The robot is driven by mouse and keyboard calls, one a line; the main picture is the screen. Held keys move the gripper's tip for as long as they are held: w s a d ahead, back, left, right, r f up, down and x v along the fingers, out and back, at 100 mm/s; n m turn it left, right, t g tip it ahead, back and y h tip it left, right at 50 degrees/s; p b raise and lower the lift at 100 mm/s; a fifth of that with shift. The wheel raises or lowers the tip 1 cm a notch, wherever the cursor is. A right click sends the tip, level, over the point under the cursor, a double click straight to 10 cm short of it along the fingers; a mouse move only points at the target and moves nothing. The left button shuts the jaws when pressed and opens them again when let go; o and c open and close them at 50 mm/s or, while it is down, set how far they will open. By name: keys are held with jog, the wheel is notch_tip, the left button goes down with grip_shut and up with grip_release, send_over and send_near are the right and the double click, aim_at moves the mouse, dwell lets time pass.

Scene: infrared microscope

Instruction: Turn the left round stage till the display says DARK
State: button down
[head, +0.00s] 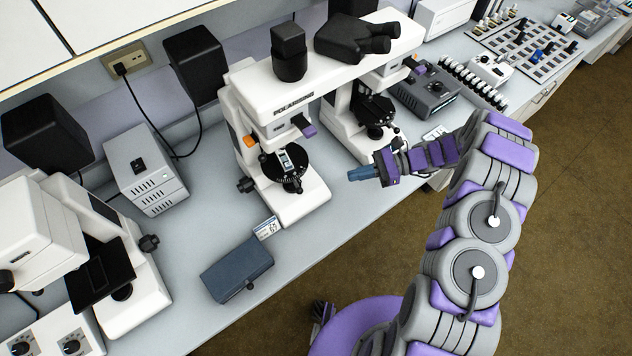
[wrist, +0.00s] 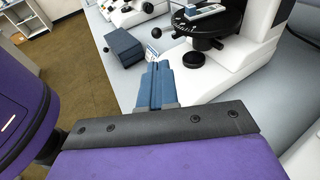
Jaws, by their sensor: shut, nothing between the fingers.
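The microscope (head: 300,88) with two columns stands on the bench in the head view. Its left round stage (head: 270,170) is black and bears a small pale slide (head: 286,160); the stage also shows at the top of the wrist view (wrist: 208,20). The right round stage (head: 376,110) is black and sits farther right. My gripper (head: 358,174) is shut and empty, in front of the microscope and right of the left stage, apart from it. Its blue fingers (wrist: 157,84) lie together in the wrist view. I cannot make out a display that reads DARK.
A dark blue box (head: 237,270) lies on the bench near the front edge, with a small card (head: 266,228) beside it. A grey power unit (head: 146,170) stands at the left. Another microscope (head: 75,250) is at the far left. Bare bench lies between them.

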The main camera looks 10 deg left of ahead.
jog(key=s+a+f+m+t+b, duration=0.1)
jog(key=s+a, duration=0.2)
jog(key=a, duration=0.3)
jog(key=s+a+f+m+t+y+b, duration=0.1)
jog(key=s+a, duration=0.2)
jog(key=a, duration=0.3)
jog(key=shift+s+f, duration=0.25)
jog(key=shift+s, duration=0.15)
dwell(0.5)
